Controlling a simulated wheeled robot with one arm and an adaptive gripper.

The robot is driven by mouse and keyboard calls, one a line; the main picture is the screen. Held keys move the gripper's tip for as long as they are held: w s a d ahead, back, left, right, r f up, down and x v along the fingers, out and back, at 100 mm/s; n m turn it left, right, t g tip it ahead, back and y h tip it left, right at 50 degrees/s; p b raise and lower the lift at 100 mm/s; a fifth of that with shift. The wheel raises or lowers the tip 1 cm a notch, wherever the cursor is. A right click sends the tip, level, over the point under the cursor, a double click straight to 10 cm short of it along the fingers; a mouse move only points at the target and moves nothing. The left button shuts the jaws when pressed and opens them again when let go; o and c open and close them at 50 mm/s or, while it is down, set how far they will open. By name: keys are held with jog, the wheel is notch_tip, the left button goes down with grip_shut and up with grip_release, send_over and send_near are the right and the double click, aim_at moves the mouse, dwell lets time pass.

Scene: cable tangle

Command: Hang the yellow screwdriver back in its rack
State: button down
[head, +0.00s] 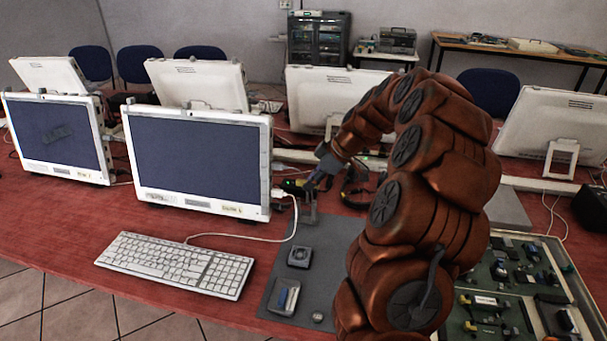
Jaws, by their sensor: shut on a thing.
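My gripper (316,178) is at the end of my copper-coloured arm, over the back of the grey mat (330,262) and right of the nearer middle monitor. A small grey upright stand (309,212), perhaps the rack, is just below the gripper. I cannot tell whether the screwdriver touches it. My fingers hide part of both.
A white cable (290,228) runs from the monitor (200,160) to the keyboard (178,264). Dark cables (358,192) lie right of the gripper. A tray of circuit boards (545,240) is at right.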

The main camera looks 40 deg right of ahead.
jog(key=shift+w+a+f, duration=0.1)
jog(key=shift+w+f, duration=0.55)
notch_tip(320, 180, down, 3)
jog(key=shift+s+f+p, duration=0.1)
jog(key=shift+s+p, duration=0.05)
jog(key=shift+p, duration=0.6)
jog(key=shift+f+b, duration=0.65)
jog(key=shift+b, duration=0.3)
jog(key=shift+d+b, duration=0.2)
jog(key=shift+b, duration=0.5)
jog(key=shift+f+b, duration=0.65)
jog(key=shift+b, duration=0.3)
dwell(0.4)
jog(key=c, duration=1.1)
grip_release()
